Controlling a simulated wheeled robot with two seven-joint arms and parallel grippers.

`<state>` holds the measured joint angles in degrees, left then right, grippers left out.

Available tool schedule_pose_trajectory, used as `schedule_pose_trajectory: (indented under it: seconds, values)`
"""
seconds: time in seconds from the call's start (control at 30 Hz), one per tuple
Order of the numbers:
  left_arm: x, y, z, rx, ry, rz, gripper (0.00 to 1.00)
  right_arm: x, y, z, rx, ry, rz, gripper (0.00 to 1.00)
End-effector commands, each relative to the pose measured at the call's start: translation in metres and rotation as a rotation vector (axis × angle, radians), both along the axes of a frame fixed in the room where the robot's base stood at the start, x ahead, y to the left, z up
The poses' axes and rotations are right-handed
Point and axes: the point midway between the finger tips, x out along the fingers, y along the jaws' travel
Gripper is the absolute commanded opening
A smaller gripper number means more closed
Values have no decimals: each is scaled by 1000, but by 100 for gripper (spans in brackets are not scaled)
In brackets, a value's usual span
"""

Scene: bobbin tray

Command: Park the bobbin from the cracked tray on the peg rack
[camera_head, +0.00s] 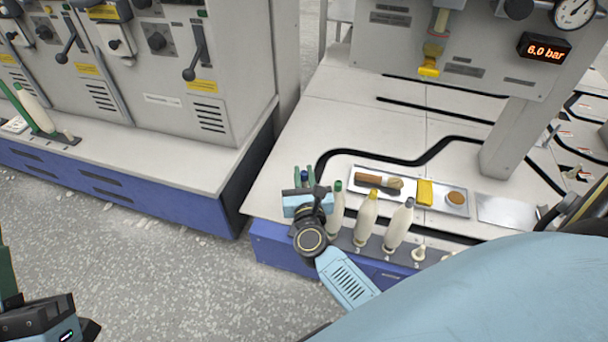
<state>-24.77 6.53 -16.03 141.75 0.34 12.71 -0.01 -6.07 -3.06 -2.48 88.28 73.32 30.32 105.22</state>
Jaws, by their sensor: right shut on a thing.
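My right gripper (304,180) is at the front left corner of the right-hand worktop, its green fingers pointing away from me. It is shut on a bobbin (304,174); only a dark blue end shows between the fingers, and my wrist hides the rest. Just right of it, the peg rack (373,256) runs along the worktop's front edge. White bobbins with green (336,208), yellow (366,218) and blue (399,227) tops stand on it. A bare peg (419,250) is to their right. My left gripper (40,318) is low at the left edge, partly cut off. I cannot make out a cracked tray.
A machine column (510,140) stands behind. The worktop's back left is clear.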

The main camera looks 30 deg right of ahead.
Motion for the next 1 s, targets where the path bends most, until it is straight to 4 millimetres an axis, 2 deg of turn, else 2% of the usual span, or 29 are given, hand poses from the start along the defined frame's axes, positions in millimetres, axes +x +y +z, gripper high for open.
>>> schedule_pose_trajectory:
  seconds: [0.37,0.4,0.47,0.77,1.0]
  values:
    - [0,0,-8,0,-1,0,0,0,0,-8,0,-1,0,0]
    - [0,0,-7,0,-1,0,0,0,0,-7,0,-1,0,21]
    - [0,0,-7,-1,-1,1,0,0,0,-7,0,-1,0,26]
    - [0,0,-7,0,-2,1,0,-2,1,-8,0,1,0,26]
    - [0,0,-6,0,-1,1,0,-18,9,-8,0,1,0,26]
